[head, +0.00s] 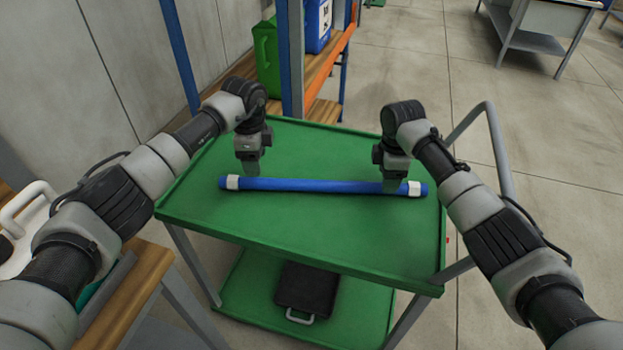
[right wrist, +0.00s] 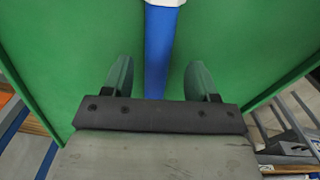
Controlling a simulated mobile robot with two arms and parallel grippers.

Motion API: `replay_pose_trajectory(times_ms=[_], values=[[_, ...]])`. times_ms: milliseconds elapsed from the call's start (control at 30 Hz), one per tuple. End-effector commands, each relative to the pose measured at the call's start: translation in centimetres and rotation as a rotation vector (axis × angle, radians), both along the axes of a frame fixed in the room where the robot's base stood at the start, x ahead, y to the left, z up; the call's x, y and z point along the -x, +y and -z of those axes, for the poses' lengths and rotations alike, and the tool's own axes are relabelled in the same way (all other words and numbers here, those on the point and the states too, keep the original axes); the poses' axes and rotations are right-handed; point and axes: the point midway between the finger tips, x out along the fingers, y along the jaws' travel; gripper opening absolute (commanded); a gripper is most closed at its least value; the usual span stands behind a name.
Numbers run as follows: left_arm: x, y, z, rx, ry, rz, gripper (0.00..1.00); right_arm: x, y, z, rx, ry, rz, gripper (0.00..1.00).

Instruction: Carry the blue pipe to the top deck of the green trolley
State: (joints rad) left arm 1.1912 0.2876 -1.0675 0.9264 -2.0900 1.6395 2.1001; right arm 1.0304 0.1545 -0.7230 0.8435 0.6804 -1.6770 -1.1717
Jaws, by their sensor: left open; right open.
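The blue pipe (head: 310,185) with white end bands lies across the top deck of the green trolley (head: 300,238). In the head view my left gripper (head: 251,172) is over the pipe near its left end. My right gripper (head: 391,183) is over the pipe near its right end. In the right wrist view the pipe (right wrist: 159,50) runs between the two open fingers of my right gripper (right wrist: 158,78), with a gap on each side. The left gripper's fingers are partly hidden, and contact with the pipe cannot be seen there.
A black case (head: 306,290) lies on the trolley's lower deck. A shelf rack with a green can (head: 267,55) and a blue container (head: 318,24) stands behind the trolley. A wooden bench (head: 128,290) is at the left. The trolley's handle (head: 497,140) is on the right, with open floor beyond.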

Motion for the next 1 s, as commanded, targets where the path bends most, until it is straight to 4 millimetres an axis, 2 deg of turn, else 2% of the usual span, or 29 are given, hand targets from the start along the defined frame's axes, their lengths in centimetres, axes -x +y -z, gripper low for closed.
replay_pose_trajectory(times_ms=[100,333,1000], values=[[0.0,0.0,0.0,0.000,0.000,0.000,0.59,-0.1,-0.2,-2.0,0.003,-0.006,0.004,0.59],[0.0,0.0,0.0,0.000,0.000,0.000,0.59,-0.1,0.1,-4.1,0.004,-0.003,0.002,0.59],[0.0,0.0,0.0,0.000,0.000,0.000,0.59,0.0,0.3,-4.3,0.002,-0.003,-0.001,0.59]])
